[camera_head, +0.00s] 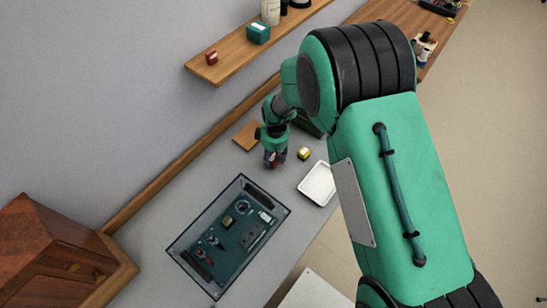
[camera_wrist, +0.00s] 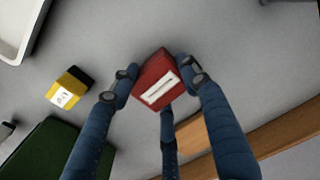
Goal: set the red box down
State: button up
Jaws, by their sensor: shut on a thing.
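The red box (camera_wrist: 153,88) with a white label is between the blue fingers of my gripper (camera_wrist: 157,77) in the wrist view. The fingers are shut on it, and it sits tilted in that picture. In the head view my gripper (camera_head: 273,160) is over the grey table (camera_head: 165,205), between the wooden piece and the white tray. The red box is mostly hidden by the fingers there. I cannot tell whether its underside touches the table.
A yellow and black box (camera_head: 303,153) stands just right of my gripper, near the white tray (camera_head: 317,198). A wooden piece (camera_head: 247,136) lies to the left. A dark glass-like case (camera_head: 192,235) lies in front. Another small red box (camera_head: 211,57) is on the shelf.

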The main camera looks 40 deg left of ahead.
jog(key=shift+f, duration=0.15)
jog(key=o, duration=1.6)
jog(key=shift+c, duration=0.2)
notch_tip(320, 180, up, 12)
jog(key=p, duration=0.2)
jog(key=shift+d, duration=0.25)
